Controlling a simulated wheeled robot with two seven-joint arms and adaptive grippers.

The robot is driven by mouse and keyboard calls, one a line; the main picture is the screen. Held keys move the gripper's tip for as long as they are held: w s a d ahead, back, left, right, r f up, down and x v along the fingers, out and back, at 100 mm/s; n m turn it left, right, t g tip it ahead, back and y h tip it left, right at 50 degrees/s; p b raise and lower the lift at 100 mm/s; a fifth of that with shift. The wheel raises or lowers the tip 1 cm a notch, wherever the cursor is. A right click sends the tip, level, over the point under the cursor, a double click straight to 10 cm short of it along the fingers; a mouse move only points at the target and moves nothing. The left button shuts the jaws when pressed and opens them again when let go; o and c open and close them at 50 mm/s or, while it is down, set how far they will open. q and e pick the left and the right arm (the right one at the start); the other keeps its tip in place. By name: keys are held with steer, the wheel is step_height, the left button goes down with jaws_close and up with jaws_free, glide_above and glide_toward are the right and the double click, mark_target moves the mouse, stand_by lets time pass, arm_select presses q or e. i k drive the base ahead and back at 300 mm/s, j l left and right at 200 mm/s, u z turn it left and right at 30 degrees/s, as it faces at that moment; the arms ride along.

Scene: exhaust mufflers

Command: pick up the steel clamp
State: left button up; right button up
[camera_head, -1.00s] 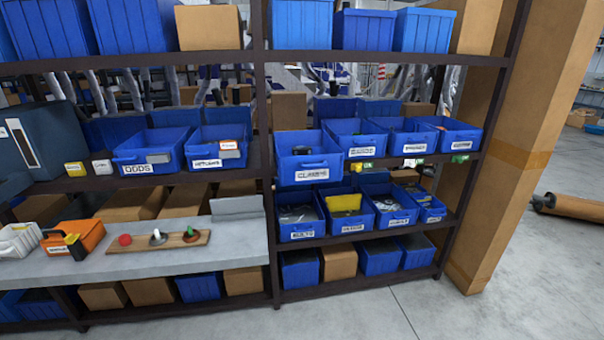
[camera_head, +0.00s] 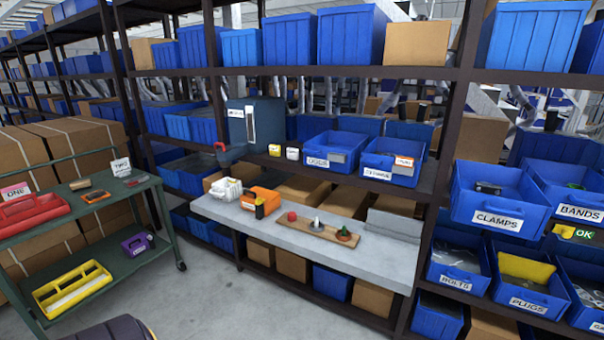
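A blue bin labelled CLAMPS (camera_head: 497,221) sits on the rack at the right. A small dark object (camera_head: 488,187) lies in it, too small to tell whether it is the steel clamp. No other thing in view can be made out clearly as a steel clamp. Neither of my grippers shows in the head view.
A grey bench (camera_head: 290,234) holds an orange box (camera_head: 260,202) and a wooden board (camera_head: 322,232) with several small coloured pieces. A green cart (camera_head: 98,256) at the left carries a red tray (camera_head: 32,212) and a yellow tray (camera_head: 74,287). Bare floor (camera_head: 225,292) lies between cart and bench.

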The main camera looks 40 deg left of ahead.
mark_target(89, 198)
steer(key=u, duration=2.8)
